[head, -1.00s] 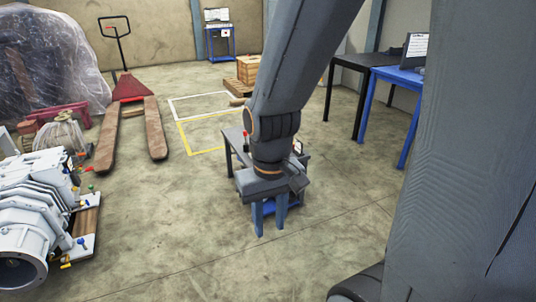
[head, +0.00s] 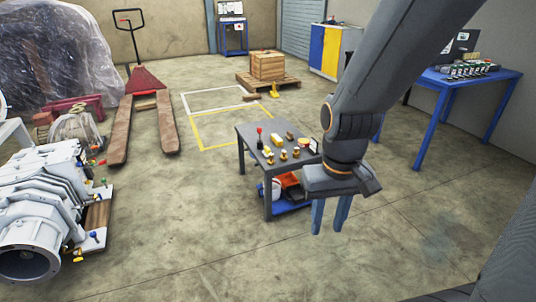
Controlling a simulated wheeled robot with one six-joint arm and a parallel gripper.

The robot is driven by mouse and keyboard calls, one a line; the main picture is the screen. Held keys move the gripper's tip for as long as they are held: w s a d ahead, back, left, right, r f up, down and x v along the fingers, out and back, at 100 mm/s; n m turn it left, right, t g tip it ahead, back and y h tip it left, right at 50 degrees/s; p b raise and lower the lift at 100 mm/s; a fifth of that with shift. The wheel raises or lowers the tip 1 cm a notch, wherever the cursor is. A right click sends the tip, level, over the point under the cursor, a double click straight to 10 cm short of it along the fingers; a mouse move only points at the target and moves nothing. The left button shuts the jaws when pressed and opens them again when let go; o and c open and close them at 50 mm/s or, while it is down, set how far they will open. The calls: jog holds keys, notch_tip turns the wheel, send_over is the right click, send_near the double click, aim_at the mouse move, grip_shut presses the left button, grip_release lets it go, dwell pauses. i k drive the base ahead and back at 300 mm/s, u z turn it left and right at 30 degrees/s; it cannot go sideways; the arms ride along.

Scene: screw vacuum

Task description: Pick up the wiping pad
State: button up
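I cannot tell for sure which thing is the wiping pad. A small yellow block (head: 277,139) lies on top of the grey cart (head: 246,149), and an orange item (head: 290,183) sits on its lower shelf; both are too small to identify. My gripper (head: 329,228) hangs in front of the cart's right side, pointing down. Its two blue fingers are apart with nothing visible between them.
The cart top also holds a red-and-black tool (head: 260,138) and several small brass-coloured pieces (head: 283,155). A white machine (head: 45,205) stands left. A blue table (head: 440,82) stands at the right. The floor in front of the cart is clear.

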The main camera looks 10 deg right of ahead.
aim_at(267, 150)
jog(key=z, duration=0.45)
jog(key=i, duration=2.4)
jog(key=u, duration=0.4)
